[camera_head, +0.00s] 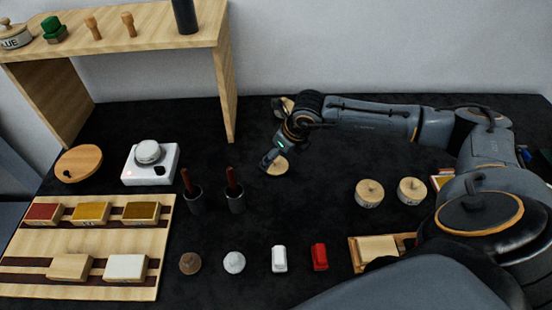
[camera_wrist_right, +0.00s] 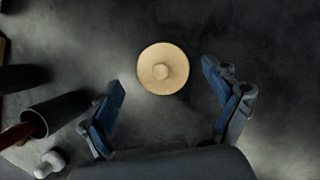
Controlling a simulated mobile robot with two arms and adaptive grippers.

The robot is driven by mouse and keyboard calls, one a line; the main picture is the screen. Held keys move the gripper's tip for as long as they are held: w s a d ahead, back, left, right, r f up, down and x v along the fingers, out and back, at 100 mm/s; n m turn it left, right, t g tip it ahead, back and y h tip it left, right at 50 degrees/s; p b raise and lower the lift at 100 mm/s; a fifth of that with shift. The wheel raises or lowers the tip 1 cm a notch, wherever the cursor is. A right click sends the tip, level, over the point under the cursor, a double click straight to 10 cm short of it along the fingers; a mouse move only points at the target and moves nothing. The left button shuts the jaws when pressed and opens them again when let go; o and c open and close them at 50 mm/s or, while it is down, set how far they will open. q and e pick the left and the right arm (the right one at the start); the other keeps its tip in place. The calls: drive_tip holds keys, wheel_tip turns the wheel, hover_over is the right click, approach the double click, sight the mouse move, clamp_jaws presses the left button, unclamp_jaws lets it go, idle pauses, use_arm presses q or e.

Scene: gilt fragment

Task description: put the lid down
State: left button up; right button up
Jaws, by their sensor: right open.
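A round, pale wooden lid (camera_head: 276,164) with a small knob lies flat on the dark tabletop, knob up, near the middle of the head view. In the right wrist view the lid (camera_wrist_right: 163,69) shows whole, just past the fingertips and between their lines. My left gripper is in neither view.
Two dark cups (camera_head: 194,199) (camera_head: 236,200) with red-handled tools stand left of the lid. Two round lidded pots (camera_head: 369,193) (camera_head: 412,190) stand to the right. A white device (camera_head: 150,164), a round wooden board (camera_head: 79,163) and a block tray (camera_head: 85,237) are left. The tabletop around the lid is clear.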

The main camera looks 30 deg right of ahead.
drive_tip(key=a+b+v, duration=0.1)
drive_tip(key=b+v, duration=0.1)
drive_tip(key=v, duration=0.7)
drive_tip(key=shift+s+d+r, duration=0.15)
drive_tip(key=shift+d+r, duration=0.2)
drive_tip(key=shift+d, duration=0.15)
drive_tip(key=shift+f, duration=0.1)
